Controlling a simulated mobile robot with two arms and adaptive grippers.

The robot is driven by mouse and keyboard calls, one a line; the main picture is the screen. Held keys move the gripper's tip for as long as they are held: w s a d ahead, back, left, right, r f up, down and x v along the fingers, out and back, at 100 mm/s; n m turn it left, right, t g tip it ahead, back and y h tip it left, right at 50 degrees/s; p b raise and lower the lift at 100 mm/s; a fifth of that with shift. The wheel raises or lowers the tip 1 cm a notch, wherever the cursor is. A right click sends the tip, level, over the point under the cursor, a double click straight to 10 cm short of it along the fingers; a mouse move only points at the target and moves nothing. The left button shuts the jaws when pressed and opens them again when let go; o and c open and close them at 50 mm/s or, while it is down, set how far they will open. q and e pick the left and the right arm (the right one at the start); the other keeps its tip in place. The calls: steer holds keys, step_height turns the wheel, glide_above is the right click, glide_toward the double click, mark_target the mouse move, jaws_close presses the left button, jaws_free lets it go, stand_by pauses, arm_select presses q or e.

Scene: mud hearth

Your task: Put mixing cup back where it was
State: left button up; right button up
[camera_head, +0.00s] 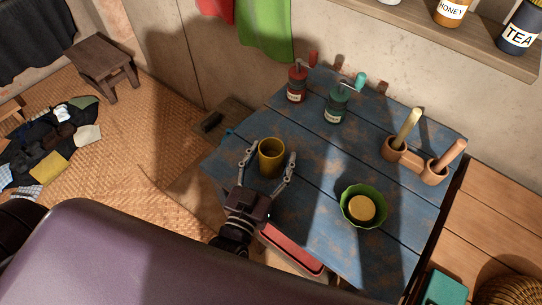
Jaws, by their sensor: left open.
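The mixing cup, a mustard-yellow cup (271,158), stands upright on the blue plank table (309,222) near its left side. My left gripper (268,152) is open, with one finger on each side of the cup. I cannot tell whether either finger touches it. The cup's lower part shows between the fingers. My right gripper is not in the head view.
A green bowl (351,222) with something yellow inside sits to the right. A wooden double holder (411,161) with pestle-like tools stands at back right. The table's middle is clear.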

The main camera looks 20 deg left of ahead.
arm_select(q)
steer(key=shift+r, duration=0.2)
steer(key=s, duration=0.4)
steer(key=s+b, duration=0.1)
steer(key=s, duration=0.7)
steer(key=shift+a+b, duration=0.3)
steer(key=shift+f, duration=0.1)
